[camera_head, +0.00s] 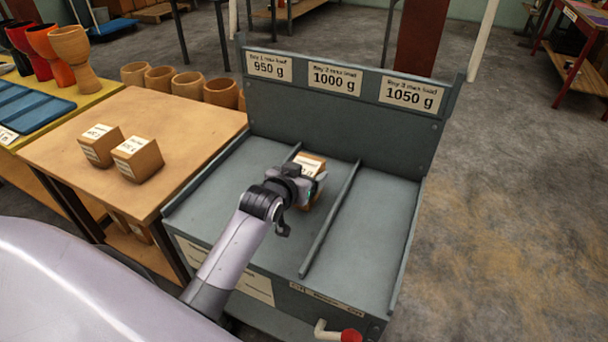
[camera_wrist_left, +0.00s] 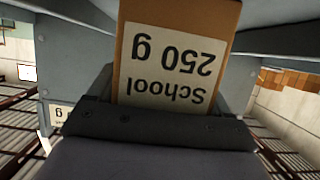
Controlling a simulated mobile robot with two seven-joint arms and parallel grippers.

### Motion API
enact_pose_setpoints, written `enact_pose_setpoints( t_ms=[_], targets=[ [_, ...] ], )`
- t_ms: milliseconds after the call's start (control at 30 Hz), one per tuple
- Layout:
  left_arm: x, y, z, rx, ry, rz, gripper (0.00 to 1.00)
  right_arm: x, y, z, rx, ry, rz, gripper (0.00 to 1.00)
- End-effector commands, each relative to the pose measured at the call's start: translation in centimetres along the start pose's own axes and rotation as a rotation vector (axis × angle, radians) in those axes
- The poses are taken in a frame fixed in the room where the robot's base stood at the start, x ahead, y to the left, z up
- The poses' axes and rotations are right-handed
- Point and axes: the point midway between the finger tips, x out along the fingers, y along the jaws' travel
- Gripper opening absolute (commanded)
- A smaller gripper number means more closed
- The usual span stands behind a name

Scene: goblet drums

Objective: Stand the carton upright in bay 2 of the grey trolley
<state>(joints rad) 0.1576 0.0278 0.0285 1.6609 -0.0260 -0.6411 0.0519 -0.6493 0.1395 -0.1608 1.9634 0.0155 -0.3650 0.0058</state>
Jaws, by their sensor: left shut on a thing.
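The grey trolley (camera_head: 382,225) has three bays under signs for bay 1, 950 g, bay 2, 1000 g, and bay 3, 1050 g. The carton (camera_head: 313,161) is brown with a white label and is at the back part of bay 2, between the two dividers. My left gripper (camera_head: 308,187) is shut on it and hides much of it. In the left wrist view the carton (camera_wrist_left: 176,58) shows a label reading "School 250 g", upside down in the picture. I cannot tell whether its base touches the trolley bed. My right gripper is not in view.
A divider (camera_head: 330,220) runs along the right of bay 2. Bays 1 and 3 look empty. Two more cartons (camera_head: 101,146) (camera_head: 138,159) stand on the wooden table (camera_head: 190,125) at left. Goblet drums (camera_head: 72,50) and several clay pots (camera_head: 187,84) stand behind.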

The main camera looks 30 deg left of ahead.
Motion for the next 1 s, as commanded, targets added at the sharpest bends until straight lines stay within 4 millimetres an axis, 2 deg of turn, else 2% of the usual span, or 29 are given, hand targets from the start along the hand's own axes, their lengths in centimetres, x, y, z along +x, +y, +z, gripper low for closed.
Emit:
enact_pose_setpoints(
  t_ms=[267,300,333,667,867,1000],
  targets=[
    [0.1,0.0,0.1,0.000,0.002,0.000,0.39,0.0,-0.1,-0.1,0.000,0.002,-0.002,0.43],
    [0.1,0.0,0.2,0.000,-0.001,0.000,0.92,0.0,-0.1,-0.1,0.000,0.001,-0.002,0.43],
    [0.1,0.0,0.2,0.000,-0.001,0.000,1.00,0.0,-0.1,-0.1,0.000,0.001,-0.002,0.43],
    [-0.2,0.0,-0.1,0.000,0.000,0.000,1.00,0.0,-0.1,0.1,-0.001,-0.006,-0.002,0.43],
    [-2.2,0.0,-0.1,0.000,-0.001,0.000,1.00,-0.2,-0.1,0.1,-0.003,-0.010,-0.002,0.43],
    [-4.4,0.0,-0.1,0.000,-0.002,0.000,1.00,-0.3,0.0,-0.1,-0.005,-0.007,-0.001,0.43]
  ],
)
